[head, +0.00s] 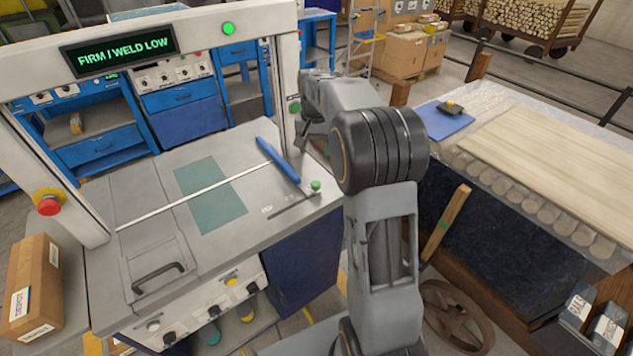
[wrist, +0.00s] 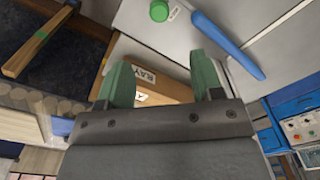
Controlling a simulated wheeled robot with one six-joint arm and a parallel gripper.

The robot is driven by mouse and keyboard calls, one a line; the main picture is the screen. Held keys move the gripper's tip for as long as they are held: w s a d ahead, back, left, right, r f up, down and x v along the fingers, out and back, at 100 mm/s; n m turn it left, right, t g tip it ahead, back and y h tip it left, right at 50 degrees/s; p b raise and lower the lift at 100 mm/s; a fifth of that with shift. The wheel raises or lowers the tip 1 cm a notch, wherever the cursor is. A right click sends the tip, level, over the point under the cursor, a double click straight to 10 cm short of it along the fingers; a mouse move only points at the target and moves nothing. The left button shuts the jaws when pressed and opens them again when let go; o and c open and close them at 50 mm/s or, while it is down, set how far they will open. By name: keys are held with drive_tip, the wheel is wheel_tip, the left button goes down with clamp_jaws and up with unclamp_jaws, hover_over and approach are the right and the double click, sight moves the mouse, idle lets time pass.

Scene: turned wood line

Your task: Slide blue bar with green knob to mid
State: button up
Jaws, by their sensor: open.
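The blue bar (head: 278,160) lies at a slant on the right part of the grey machine top. The green knob (head: 315,186) stands at the right end of a thin dark slot (head: 290,203), near the bar's lower end and apart from it. In the wrist view the blue bar (wrist: 228,45) is at the upper right and the green knob (wrist: 159,11) at the top middle. My gripper (wrist: 162,78) is open, its green-padded fingers apart and clear of both. In the head view my arm largely hides it.
A cardboard box (head: 34,285) stands at left, a timber-laden bench (head: 560,150) at right.

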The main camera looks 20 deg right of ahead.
sight(316, 183)
wheel_tip(316, 183, down, 14)
drive_tip(key=shift+w+d+r, duration=0.1)
drive_tip(key=shift+d+r, duration=0.05)
idle(0.4)
clamp_jaws()
idle(0.5)
